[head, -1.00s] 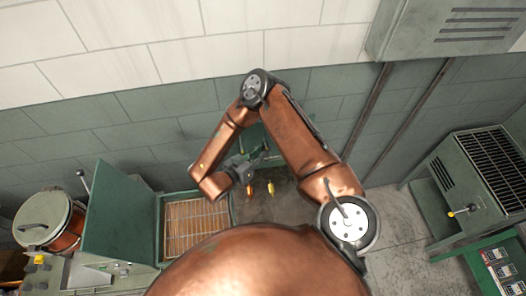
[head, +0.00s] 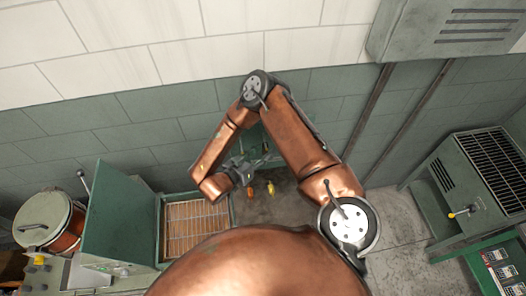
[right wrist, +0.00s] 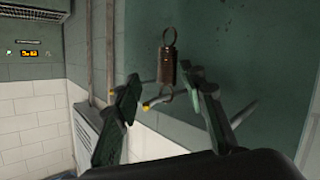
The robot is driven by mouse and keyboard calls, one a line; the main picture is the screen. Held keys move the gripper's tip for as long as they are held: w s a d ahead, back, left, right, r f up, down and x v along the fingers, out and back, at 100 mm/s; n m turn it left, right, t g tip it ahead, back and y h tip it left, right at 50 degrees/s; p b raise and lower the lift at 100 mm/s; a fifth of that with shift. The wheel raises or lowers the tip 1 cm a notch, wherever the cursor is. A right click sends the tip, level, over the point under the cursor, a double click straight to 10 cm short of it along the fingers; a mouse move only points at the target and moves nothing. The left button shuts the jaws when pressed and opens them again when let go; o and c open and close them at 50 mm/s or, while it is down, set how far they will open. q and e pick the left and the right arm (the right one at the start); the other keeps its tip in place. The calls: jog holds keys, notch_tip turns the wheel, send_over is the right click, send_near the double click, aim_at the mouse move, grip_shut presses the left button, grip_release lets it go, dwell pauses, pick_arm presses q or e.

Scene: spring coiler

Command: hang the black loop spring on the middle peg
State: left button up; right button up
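A dark, brownish coil spring (right wrist: 168,70) with a loop at each end shows in the right wrist view. That view looks upside down, with the white wall tiles at the bottom. One end loop (right wrist: 167,93) is at the middle peg (right wrist: 152,101), which has a yellow tip, and the spring appears to hang from it. My right gripper (right wrist: 165,90) is open, its fingers apart on either side of the spring with gaps visible. In the head view my right gripper (head: 245,166) is small beside the wall. My left gripper is not in view.
Another yellow-tipped peg is partly behind the left finger, and a further rod (right wrist: 244,113) shows past the right finger. An orange item (head: 250,190) and a yellow item (head: 270,188) are below my gripper. A wire-rack tray (head: 196,228) stands left, a grilled cabinet (head: 480,175) right.

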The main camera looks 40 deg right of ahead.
jog(key=shift+a, duration=0.15)
jog(key=v, duration=0.7)
jog(key=shift+s+a, duration=0.15)
jog(key=shift+a, duration=0.2)
